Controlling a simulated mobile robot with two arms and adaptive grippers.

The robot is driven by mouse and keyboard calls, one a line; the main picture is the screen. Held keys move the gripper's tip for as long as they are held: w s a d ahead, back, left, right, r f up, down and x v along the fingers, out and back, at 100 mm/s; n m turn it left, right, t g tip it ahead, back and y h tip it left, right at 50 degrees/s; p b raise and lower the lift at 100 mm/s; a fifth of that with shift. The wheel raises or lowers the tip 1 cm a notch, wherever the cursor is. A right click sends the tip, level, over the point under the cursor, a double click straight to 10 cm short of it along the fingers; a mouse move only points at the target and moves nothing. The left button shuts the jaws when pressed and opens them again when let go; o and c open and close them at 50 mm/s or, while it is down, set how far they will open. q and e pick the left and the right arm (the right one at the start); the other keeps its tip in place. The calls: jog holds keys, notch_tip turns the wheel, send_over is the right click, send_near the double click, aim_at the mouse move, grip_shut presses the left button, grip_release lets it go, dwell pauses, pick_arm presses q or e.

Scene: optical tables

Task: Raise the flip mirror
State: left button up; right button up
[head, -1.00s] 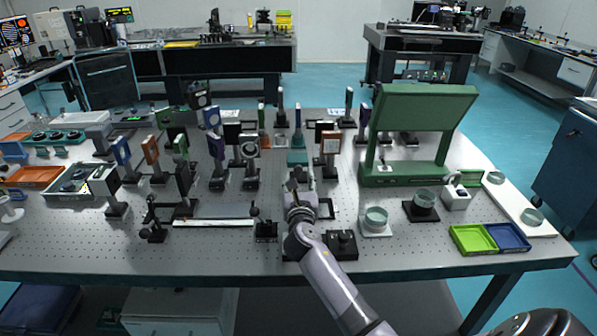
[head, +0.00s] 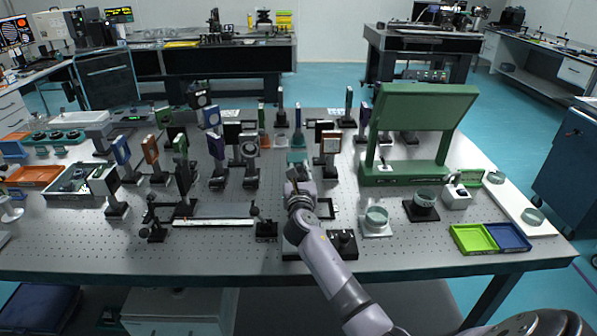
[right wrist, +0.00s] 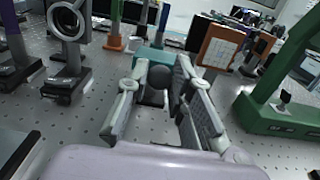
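My right gripper (head: 298,176) reaches over the middle of the optical table, just in front of a teal block (head: 297,156). In the right wrist view the gripper (right wrist: 160,72) is open, its two fingers apart. A dark rounded part (right wrist: 156,88) shows between the fingers, with no clear contact. The teal block (right wrist: 152,58) lies beyond the fingertips. I cannot tell for sure which thing is the flip mirror; my gripper and arm hide part of this area. A dark square frame (head: 325,209) lies low beside my right wrist. My left gripper is not in view.
An orange-framed plate (head: 330,146) stands upright right of the gripper, and a round-aperture mount (head: 250,160) stands left. A large green stand (head: 415,178) is farther right. A black control box (head: 342,244) sits beside my forearm.

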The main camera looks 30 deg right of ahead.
grip_shut()
dwell(0.4)
